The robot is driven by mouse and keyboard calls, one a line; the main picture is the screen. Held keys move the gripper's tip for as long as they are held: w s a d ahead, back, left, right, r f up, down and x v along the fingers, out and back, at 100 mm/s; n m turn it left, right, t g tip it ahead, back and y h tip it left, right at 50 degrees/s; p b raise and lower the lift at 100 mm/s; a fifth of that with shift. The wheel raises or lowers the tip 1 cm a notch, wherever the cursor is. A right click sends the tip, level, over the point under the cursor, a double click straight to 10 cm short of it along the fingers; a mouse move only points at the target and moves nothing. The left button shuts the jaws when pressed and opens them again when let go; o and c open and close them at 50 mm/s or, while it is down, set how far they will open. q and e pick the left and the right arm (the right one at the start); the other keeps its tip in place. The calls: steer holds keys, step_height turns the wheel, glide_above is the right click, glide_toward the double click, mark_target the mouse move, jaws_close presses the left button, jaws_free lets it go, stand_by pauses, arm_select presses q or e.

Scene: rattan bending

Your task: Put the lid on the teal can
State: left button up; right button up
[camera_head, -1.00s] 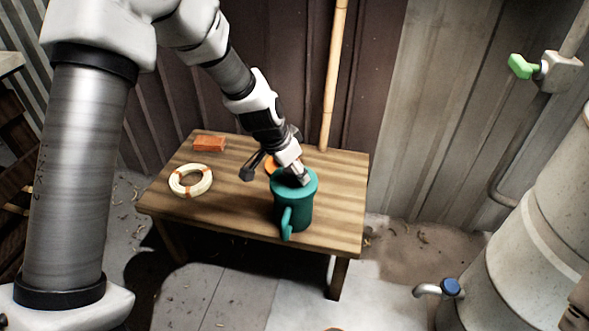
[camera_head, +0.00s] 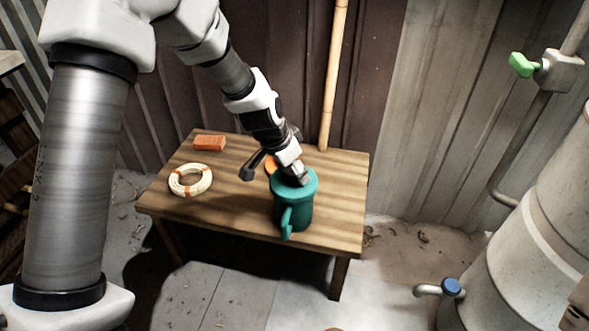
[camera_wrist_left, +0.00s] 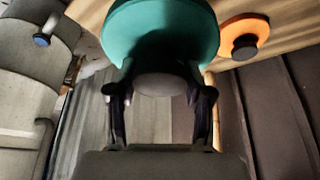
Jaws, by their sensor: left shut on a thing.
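The teal can (camera_head: 298,214), with a side handle, stands upright on the wooden table's right part. A flat, round teal lid (camera_head: 308,187) covers its top in the head view; whether it is fully seated I cannot tell. My left gripper (camera_head: 297,177) points down at the lid and is shut on its knob. In the left wrist view, the teal lid (camera_wrist_left: 160,30) fills the top middle, and its pale grey knob (camera_wrist_left: 160,84) lies between the fingers of my left gripper (camera_wrist_left: 161,95). The lid hides the can there. My right gripper is not in view.
On the wooden table (camera_head: 235,215) lie a cream coil with orange bands (camera_head: 176,184), an orange block (camera_head: 210,143) and an orange disc with a dark knob (camera_wrist_left: 244,36), just behind the can. A bamboo pole (camera_head: 333,75) leans on the wall behind.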

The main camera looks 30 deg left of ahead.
arm_select(q)
steer(key=shift+f+b, duration=0.75)
steer(key=shift+f, duration=0.05)
stand_by(0.5)
steer(key=o, duration=1.7)
steer(key=shift+r, duration=0.1)
steer(key=shift+r+p, duration=3.65)
steer(key=shift+r, duration=0.35)
